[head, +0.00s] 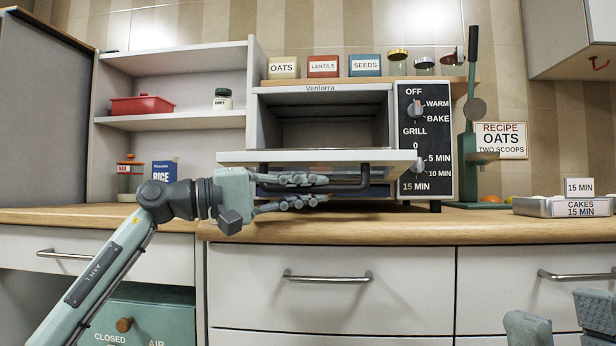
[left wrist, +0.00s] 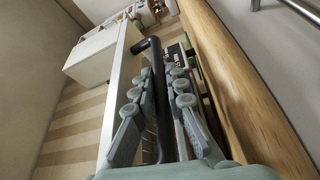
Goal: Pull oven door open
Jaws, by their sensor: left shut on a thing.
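The toaster oven (head: 325,88) stands on the counter, its front open and its cavity showing empty. Its door (head: 400,160) is folded down to about level and sticks out toward me, with the white edge facing me. The dark bar handle (head: 352,187) hangs below the door's front edge. My left gripper (head: 310,190) reaches in from the left and is shut on the handle. In the left wrist view the dark handle (left wrist: 155,75) runs between the fingers. My right gripper (head: 562,325) shows only in part at the bottom right corner, away from the oven.
A green lever press (head: 470,140) stands right of the oven, with a cakes tin (head: 562,206) further right. Oats, lentils and seeds tins (head: 323,66) and jars sit on top of the oven. Shelves (head: 172,122) stand to the left. The counter front (head: 330,230) is clear.

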